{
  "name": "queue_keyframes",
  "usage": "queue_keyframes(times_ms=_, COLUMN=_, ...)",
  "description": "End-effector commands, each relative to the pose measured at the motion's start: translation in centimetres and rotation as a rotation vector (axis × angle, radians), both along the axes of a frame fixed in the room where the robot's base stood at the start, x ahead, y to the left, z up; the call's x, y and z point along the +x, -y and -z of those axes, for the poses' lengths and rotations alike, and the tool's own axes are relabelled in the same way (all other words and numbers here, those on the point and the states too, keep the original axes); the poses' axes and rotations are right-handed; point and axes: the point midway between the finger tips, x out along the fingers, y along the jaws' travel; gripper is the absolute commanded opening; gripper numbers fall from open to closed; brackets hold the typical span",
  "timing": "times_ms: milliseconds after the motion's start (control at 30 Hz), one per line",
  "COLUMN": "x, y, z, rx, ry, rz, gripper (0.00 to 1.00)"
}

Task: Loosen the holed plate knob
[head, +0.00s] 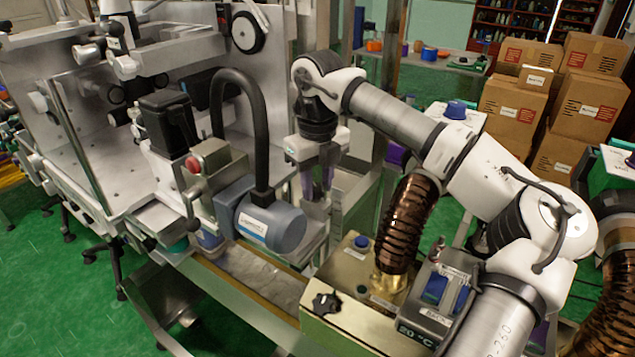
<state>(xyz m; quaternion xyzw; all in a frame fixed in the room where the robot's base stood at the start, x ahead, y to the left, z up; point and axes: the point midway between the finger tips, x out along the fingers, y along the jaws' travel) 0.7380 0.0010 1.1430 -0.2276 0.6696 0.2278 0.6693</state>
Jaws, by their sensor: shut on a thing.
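My gripper (317,188) points downward in the middle of the head view, just behind a blue-grey motor (270,228). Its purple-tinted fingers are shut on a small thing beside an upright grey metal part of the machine. That thing is mostly covered by the fingers; from its place I take it for the holed plate knob, but its shape and the plate's holes cannot be made out. A separate black star-shaped knob (327,303) sits on the front of a cream-coloured box, apart from my gripper.
A thick black hose (259,110) arches up from the motor, left of my gripper. A copper-coloured ribbed hose (407,222) rises under my arm. A grey control box (436,290) stands at front right. Cardboard boxes (515,103) are stacked at back right.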

Motion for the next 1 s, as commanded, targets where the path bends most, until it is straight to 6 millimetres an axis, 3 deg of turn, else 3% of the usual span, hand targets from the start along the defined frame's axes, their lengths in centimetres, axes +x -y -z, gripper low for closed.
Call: queue_keyframes(times_ms=1000, x=0.30, y=0.15, z=-0.07, rx=0.000, ry=0.002, rz=-0.847, gripper=0.10)
